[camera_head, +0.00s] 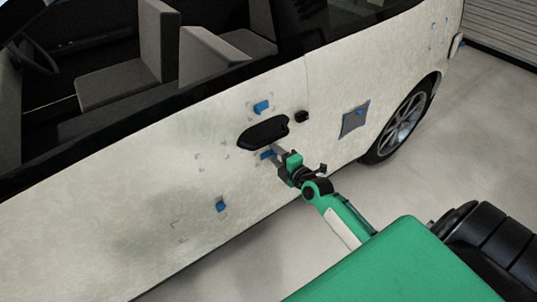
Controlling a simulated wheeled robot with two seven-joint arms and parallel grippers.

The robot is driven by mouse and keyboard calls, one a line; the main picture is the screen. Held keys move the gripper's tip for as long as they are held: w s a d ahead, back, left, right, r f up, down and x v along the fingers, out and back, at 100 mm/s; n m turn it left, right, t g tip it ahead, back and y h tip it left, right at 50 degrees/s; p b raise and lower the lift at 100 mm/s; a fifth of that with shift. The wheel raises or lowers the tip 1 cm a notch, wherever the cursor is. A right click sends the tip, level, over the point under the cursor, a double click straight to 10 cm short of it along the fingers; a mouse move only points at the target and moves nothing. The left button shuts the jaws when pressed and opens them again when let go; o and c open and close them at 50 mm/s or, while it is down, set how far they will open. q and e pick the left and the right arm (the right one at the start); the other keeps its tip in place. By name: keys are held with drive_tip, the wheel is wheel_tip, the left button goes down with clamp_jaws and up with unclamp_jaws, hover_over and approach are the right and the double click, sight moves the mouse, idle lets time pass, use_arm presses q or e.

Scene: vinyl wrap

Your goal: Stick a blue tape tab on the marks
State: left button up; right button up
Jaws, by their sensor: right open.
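A white car side fills the view, with several small corner marks (179,224) on its door. A blue tape tab (262,106) sticks above the black door handle (264,132). Another blue tab (221,205) sticks low on the door, among marks. A third blue tab (267,155) lies just below the handle, at the fingertips of my right gripper (278,154). The right gripper is open, close to the door surface; whether it touches the tab I cannot tell. My left gripper is not in view.
A grey square patch (355,119) with a blue piece sits on the panel ahead of the rear wheel (403,124). A round black knob (302,116) is right of the handle. Small blue bits (445,22) show near the car's rear. The floor (300,245) beside the car is clear.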

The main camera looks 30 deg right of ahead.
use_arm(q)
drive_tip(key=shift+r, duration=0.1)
use_arm(e)
drive_tip(key=shift+s, duration=0.1)
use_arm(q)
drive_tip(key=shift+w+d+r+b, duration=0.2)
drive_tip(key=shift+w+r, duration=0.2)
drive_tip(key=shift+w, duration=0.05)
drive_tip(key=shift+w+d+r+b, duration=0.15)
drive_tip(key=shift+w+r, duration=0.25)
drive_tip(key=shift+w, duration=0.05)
use_arm(e)
drive_tip(key=s+d+r, duration=0.1)
drive_tip(key=s, duration=1.2)
drive_tip(key=shift+s+r, duration=0.25)
